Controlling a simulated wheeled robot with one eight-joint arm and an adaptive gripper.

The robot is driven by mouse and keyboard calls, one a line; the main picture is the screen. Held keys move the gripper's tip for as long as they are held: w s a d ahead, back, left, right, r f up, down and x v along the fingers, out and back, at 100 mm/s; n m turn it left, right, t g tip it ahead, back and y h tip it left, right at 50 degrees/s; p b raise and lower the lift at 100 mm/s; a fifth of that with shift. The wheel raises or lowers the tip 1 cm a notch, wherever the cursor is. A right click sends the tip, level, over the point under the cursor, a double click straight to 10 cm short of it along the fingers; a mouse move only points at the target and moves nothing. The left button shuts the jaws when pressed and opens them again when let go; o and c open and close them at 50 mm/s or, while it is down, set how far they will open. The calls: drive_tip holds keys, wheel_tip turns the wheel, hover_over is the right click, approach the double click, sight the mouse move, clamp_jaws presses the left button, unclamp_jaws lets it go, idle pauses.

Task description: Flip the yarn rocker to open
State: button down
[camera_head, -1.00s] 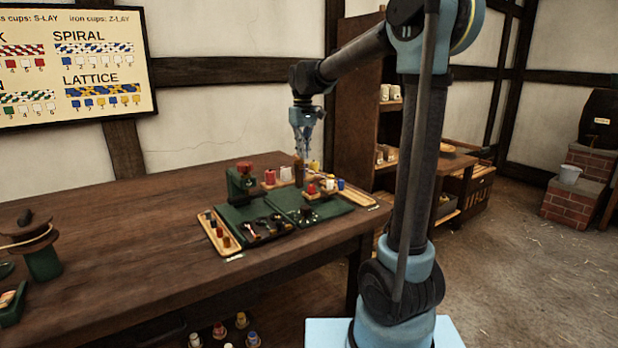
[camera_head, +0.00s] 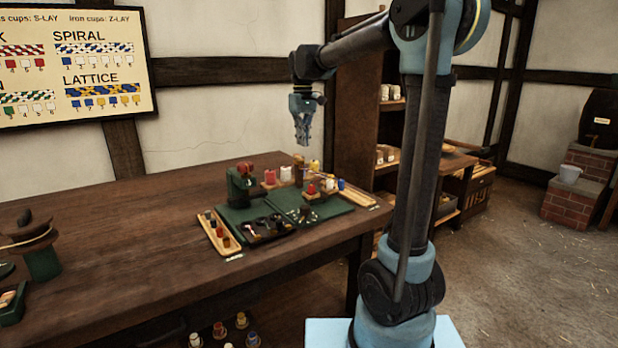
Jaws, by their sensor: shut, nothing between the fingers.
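My gripper (camera_head: 303,140) hangs shut and empty in the air above the back of the workbench, pointing down. It is apart from everything below it.
A wooden tray (camera_head: 210,228) with small pegs lies at the left of the green mat (camera_head: 335,207). Another tray (camera_head: 366,198) lies at the right. The bench middle (camera_head: 135,230) is clear.

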drive_tip(key=shift+r, duration=1.75)
drive_tip(key=s+d+f+m+t, duration=0.1)
drive_tip(key=s+d+f+m, duration=0.1)
drive_tip(key=s+d+f, duration=0.45)
drive_tip(key=s+d+f+m, duration=0.1)
drive_tip(key=s+d+f, duration=0.3)
drive_tip(key=s+d, duration=0.5)
drive_tip(key=s+d+f+m, duration=0.1)
drive_tip(key=s+d+f, duration=0.1)
drive_tip(key=s+f, duration=0.6)
drive_tip(key=s+d+f+m+t, duration=0.1)
drive_tip(key=s+d+f+m, duration=0.1)
drive_tip(key=s+f, duration=0.6)
drive_tip(key=shift+s+d+f+m, duration=0.15)
drive_tip(key=shift+d+f+m, duration=0.15)
drive_tip(key=shift+d+f, duration=0.4)
